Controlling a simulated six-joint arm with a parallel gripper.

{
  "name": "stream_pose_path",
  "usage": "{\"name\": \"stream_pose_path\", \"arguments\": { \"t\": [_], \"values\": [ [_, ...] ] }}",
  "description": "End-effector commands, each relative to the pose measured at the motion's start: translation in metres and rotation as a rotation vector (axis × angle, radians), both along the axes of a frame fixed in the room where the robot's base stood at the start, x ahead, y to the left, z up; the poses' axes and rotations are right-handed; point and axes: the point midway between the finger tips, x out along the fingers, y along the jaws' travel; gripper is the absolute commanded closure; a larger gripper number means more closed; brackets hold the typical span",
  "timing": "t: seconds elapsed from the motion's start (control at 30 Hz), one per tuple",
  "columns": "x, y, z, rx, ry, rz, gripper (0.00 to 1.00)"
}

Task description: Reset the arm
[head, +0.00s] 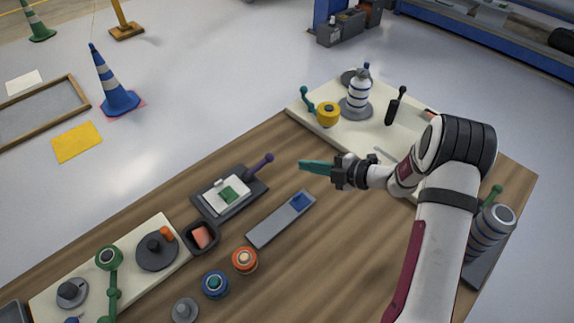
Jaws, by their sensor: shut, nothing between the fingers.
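My gripper (317,167) is shut and empty, with teal fingers pointing left. It hovers above the wooden table, between the grey strip with a blue block and the cream panel at the back. My white arm (443,235) reaches in from the lower right and bends at a black-ringed joint. The arm hides part of the table's right side and part of the cream panel.
The wooden table (330,245) holds a grey strip (275,223), a dark tray (229,193) with a purple handle, and orange (245,260) and blue (215,284) rollers. Bare wood lies below my gripper.

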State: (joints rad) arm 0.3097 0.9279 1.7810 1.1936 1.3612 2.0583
Motion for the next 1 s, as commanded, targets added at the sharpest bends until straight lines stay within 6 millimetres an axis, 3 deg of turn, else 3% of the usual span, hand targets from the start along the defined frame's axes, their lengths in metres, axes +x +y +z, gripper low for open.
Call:
{"name": "stream_pose_path", "arguments": {
  "t": [0.1, 0.27, 0.37, 0.47, 0.57, 0.6, 0.7, 0.8, 0.83, 1.0],
  "values": [
    [-0.002, -0.01, 0.004, -0.001, 0.0, 0.001, 1.0],
    [-0.006, -0.009, 0.009, -0.016, -0.02, 0.024, 1.0],
    [-0.029, 0.01, 0.041, -0.147, -0.198, 0.211, 1.0],
    [-0.093, 0.038, 0.091, -0.391, -0.584, 0.623, 1.0],
    [-0.178, 0.05, 0.125, -0.609, -1.046, 1.134, 1.0],
    [-0.212, 0.047, 0.132, -0.673, -1.233, 1.35, 1.0],
    [-0.284, 0.027, 0.138, -0.747, -1.649, 1.878, 1.0],
    [-0.329, 0.0, 0.133, -0.704, -1.927, 2.307, 1.0],
    [-0.337, -0.007, 0.131, 0.66, 1.924, -2.334, 1.0],
    [-0.356, -0.027, 0.126, 0.473, 1.731, -2.191, 1.0]
  ]
}}
